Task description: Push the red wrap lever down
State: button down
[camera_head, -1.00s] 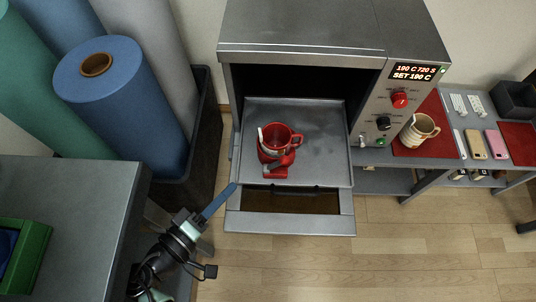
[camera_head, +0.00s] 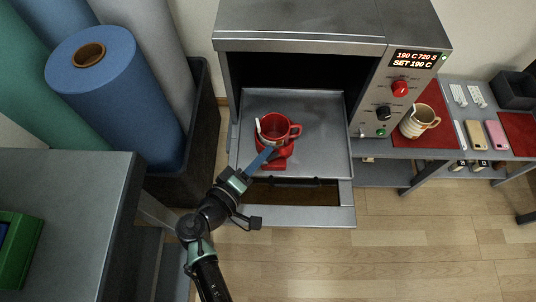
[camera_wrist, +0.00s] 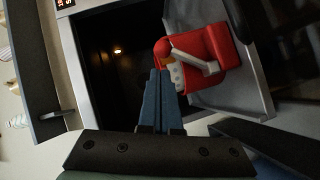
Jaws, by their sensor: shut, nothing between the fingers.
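A red wrap around a mug (camera_head: 272,128) stands on the metal tray (camera_head: 325,135) of the open oven. It also shows in the wrist view as a red body (camera_wrist: 208,58). There a pale lever arm (camera_wrist: 195,58) lies across it and ends in a red knob (camera_wrist: 162,47). My gripper (camera_head: 270,152) has long blue fingers, pressed together and empty. In the head view they cover part of the front of the red wrap. In the wrist view the fingertips (camera_wrist: 160,74) are just below the red knob; whether they touch it I cannot tell.
The oven's control panel (camera_head: 400,110) is to the right of its opening. A shelf at the right holds a striped mug (camera_head: 418,120) and phones. Large rolls (camera_head: 110,95) stand at the left. A grey table (camera_head: 70,200) is at the lower left.

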aim_at(280, 155)
jog(key=shift+w+d+f, duration=0.1)
jog(key=shift+d+f, duration=0.15)
jog(key=shift+d, duration=0.4)
jog(key=shift+d+m+y+p, duration=0.3)
jog(key=shift+d+m, duration=0.1)
jog(key=shift+d+f+m+g+y+p, duration=0.15)
jog(key=shift+d+m+g+y+p, duration=0.45)
jog(key=shift+d+m+p, duration=0.15)
jog(key=shift+d+f+m+y+p, duration=0.4)
jog(key=shift+d+m+y+p, duration=0.35)
jog(key=shift+y+p, duration=0.15)
jog(key=shift+f, duration=0.3)
jog(key=shift+a, duration=0.15)
jog(key=shift+a+b, duration=0.35)
jog(key=shift+a, duration=0.35)
